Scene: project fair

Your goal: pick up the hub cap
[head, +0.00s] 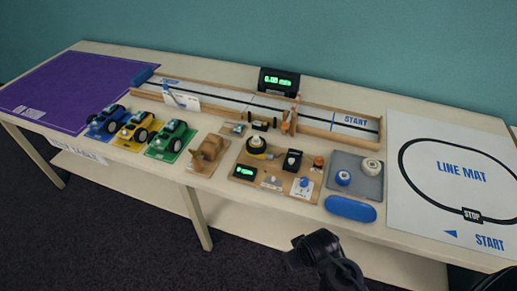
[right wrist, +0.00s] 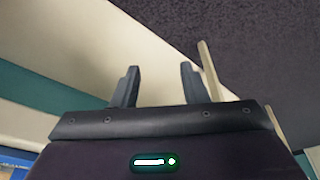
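No part is clearly marked as the hub cap. The likeliest pieces are two small round ones on the grey tray (head: 354,186) in the head view: a blue round cap (head: 343,178) and a cream round piece (head: 371,167). They stand apart from each other.
A blue oval pad (head: 350,209) lies in front of the tray. A wooden board (head: 270,178) with knobs and a display is left of it. Blue, yellow and green cars (head: 135,132) stand further left. The line mat (head: 430,145) lies flat at right.

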